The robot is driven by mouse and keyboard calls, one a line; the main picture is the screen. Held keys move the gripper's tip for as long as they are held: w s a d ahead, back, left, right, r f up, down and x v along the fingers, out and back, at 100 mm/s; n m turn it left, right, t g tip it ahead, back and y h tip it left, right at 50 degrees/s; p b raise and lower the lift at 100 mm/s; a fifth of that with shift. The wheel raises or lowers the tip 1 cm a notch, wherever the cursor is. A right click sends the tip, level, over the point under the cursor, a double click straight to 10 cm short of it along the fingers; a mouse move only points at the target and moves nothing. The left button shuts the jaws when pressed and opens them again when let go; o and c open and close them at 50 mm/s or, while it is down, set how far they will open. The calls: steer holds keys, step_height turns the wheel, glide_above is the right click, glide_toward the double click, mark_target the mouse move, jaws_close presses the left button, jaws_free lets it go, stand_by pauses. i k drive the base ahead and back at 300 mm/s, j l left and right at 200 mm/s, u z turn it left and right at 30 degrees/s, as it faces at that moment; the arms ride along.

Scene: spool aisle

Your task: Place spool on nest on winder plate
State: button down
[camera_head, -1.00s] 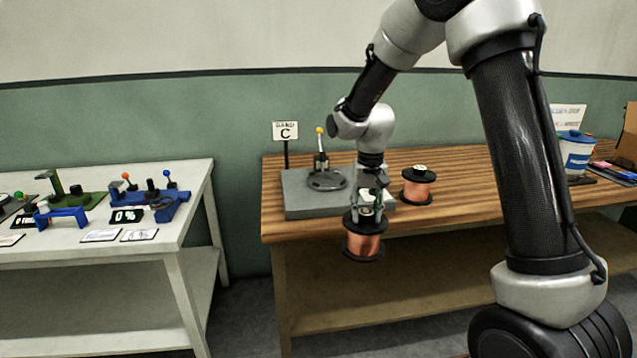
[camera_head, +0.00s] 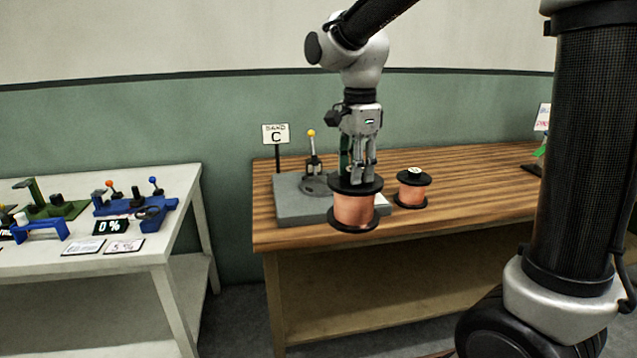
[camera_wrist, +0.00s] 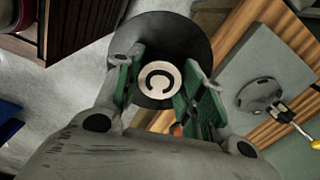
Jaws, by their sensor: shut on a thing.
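My gripper (camera_head: 358,172) is shut on a copper wire spool (camera_head: 354,208) with black flanges and holds it upright in front of the winder plate. In the wrist view the fingers close around the hub of this spool (camera_wrist: 180,35), whose round pale label reads C. The grey winder plate (camera_head: 290,207) lies on the wooden bench. On it is a round grey nest (camera_head: 314,187) with a yellow-knobbed lever behind it. The nest also shows in the wrist view (camera_wrist: 258,93), right of the held spool and apart from it. The held spool hides the plate's front right part.
A second, smaller-looking copper spool (camera_head: 412,190) stands on the wooden bench (camera_head: 470,185), right of the plate. A sign reading C (camera_head: 276,134) stands behind the plate. A white table (camera_head: 150,235) with blue and green fixtures is at left. The bench's right side is largely clear.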

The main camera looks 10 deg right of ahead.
mark_target(320, 184)
steer(key=i, duration=1.35)
